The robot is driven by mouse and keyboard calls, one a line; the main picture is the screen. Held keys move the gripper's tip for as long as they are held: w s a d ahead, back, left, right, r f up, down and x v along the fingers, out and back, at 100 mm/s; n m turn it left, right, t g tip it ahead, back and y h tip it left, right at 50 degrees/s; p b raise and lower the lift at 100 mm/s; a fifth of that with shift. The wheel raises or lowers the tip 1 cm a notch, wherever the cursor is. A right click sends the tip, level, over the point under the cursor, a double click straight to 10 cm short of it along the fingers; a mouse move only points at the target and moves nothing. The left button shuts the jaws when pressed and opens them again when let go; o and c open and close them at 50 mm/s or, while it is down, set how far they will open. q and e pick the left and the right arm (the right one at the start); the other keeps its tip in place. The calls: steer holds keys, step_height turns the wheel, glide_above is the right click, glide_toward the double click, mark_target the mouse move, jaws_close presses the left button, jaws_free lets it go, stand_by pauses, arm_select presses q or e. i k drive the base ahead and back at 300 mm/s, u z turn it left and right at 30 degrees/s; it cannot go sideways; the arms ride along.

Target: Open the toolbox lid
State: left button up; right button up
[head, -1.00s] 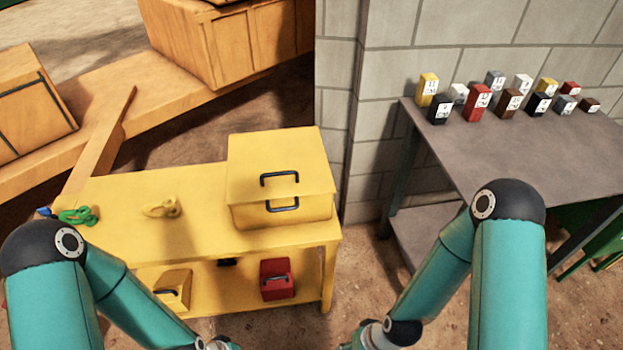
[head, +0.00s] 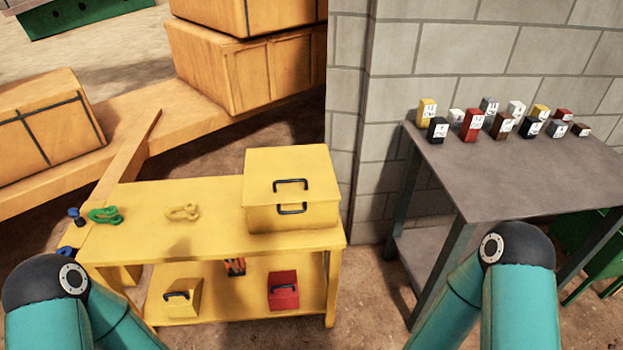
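A yellow toolbox (head: 262,217) stands on the right end of the yellow workbench (head: 142,232). Its lid (head: 265,168) is shut and has a black handle (head: 291,184). A second black handle (head: 292,209) sits below it on the front of the box. My two teal arms show at the bottom left and bottom right, in front of the bench and apart from the toolbox. Both grippers are below the picture's lower edge and hidden.
A green shackle (head: 105,215) and a yellow shackle (head: 183,212) lie on the bench top. A small yellow box (head: 187,299) and a red box (head: 284,291) stand on its lower shelf. A grey table (head: 520,180) with several small boxes is at the right, by a block wall.

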mark_target(305, 174)
steer(key=z, duration=5.75)
steer(key=k, duration=0.95)
steer(key=u, duration=5.8)
